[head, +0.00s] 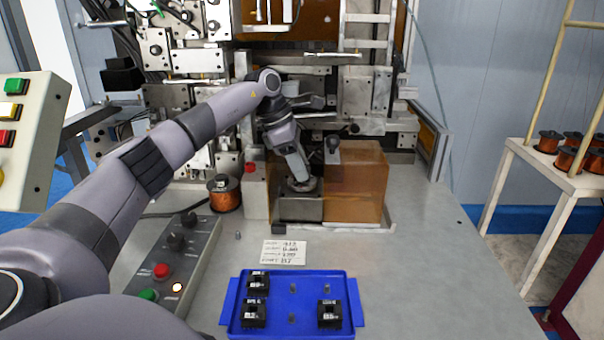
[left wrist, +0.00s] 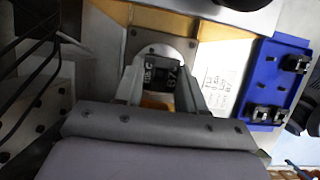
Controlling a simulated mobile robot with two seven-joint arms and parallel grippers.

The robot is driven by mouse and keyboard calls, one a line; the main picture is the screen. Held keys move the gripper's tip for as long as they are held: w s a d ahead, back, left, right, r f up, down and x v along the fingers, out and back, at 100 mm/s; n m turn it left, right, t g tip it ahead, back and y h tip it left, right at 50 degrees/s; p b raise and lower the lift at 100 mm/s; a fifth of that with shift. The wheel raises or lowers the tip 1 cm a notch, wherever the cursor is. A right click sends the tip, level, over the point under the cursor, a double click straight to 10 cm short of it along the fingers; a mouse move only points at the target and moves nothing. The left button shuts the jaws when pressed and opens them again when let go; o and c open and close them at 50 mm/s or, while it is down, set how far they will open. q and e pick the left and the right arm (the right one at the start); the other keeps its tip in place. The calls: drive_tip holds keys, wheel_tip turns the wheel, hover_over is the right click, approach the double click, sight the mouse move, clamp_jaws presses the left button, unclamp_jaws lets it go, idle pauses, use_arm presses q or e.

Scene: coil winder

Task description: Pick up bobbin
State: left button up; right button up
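My left gripper (head: 300,178) points down over the grey block (head: 300,208) of the winding machine. In the left wrist view a black bobbin (left wrist: 161,76) with pale markings sits between its two fingers (left wrist: 163,82), in front of a round metal plate. The fingers lie close along both sides of the bobbin; whether they press on it I cannot tell. In the head view the gripper hides this bobbin. Several black bobbins (head: 329,314) stand in a blue tray (head: 290,274) on the table, also seen in the left wrist view (left wrist: 262,70). My right gripper is not in view.
A brown translucent box (head: 358,185) stands right beside the block. A red-topped box (head: 255,195) and a copper wire spool (head: 224,194) stand left of it. A button panel (head: 165,262) lies left, a label card (head: 285,252) in front. The table's right side (head: 430,270) is clear.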

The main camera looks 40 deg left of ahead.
use_arm(q)
drive_tip(key=shift+c, duration=1.4)
drive_tip(key=shift+r, duration=0.15)
wheel_tip(320, 180, up, 20)
